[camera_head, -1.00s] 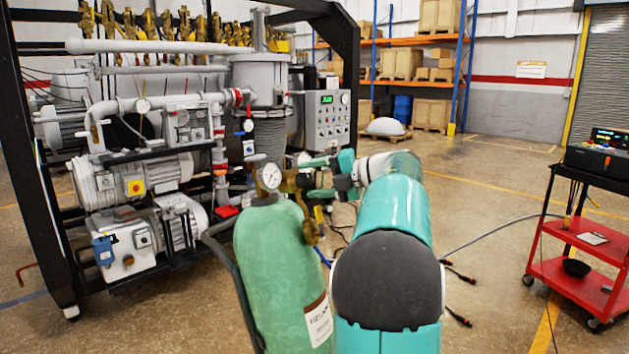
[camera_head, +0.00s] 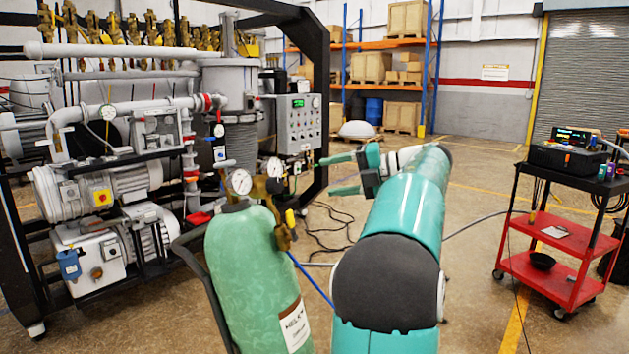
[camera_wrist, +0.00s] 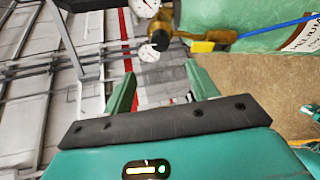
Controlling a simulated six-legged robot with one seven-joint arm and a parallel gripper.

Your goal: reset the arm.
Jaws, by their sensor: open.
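My teal arm reaches forward from the bottom of the head view. My gripper (camera_head: 327,177) is at its far end, with two teal fingers spread apart and pointing left, nothing between them. The green helium cylinder (camera_head: 245,275) stands left of the arm, with a brass regulator and gauges (camera_head: 258,184) on top. The fingertips are to the right of the regulator in the picture, with a visible gap. In the wrist view the open fingers (camera_wrist: 160,84) show below the gauges, and part of the cylinder (camera_wrist: 260,18) is at the upper right.
The vacuum furnace with pumps (camera_head: 100,190) and its black frame (camera_head: 318,110) fill the left. A red cart (camera_head: 545,275) with instruments stands at right. Cables (camera_head: 330,235) lie on the floor beyond the cylinder. Open floor (camera_head: 470,235) lies between arm and cart.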

